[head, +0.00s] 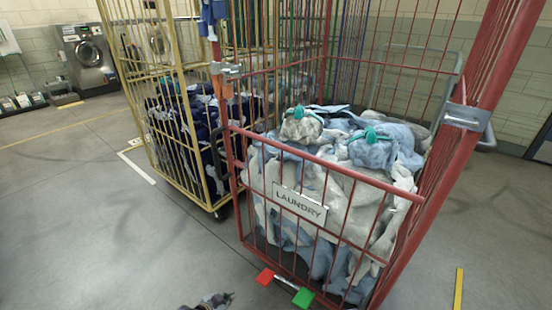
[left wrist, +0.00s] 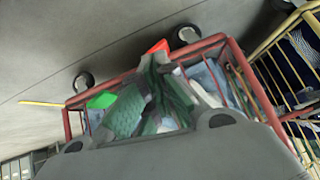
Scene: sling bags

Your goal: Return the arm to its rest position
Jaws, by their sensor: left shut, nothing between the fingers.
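My left gripper (head: 228,297) shows at the bottom edge of the head view, low in front of the red laundry cage (head: 300,157). It is shut and empty, apart from the cage. Most of my left arm is out of the picture. In the left wrist view the gripper's fingers (left wrist: 160,62) are together, with the red cage (left wrist: 210,41) behind them. My right gripper is not in view.
The red cage holds bags (head: 372,150) and carries a laundry sign (head: 299,203). Red (head: 265,277) and green (head: 302,297) pedals stick out at its foot. A yellow cage (head: 207,195) stands beside it. The floor (head: 90,235) at left is clear.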

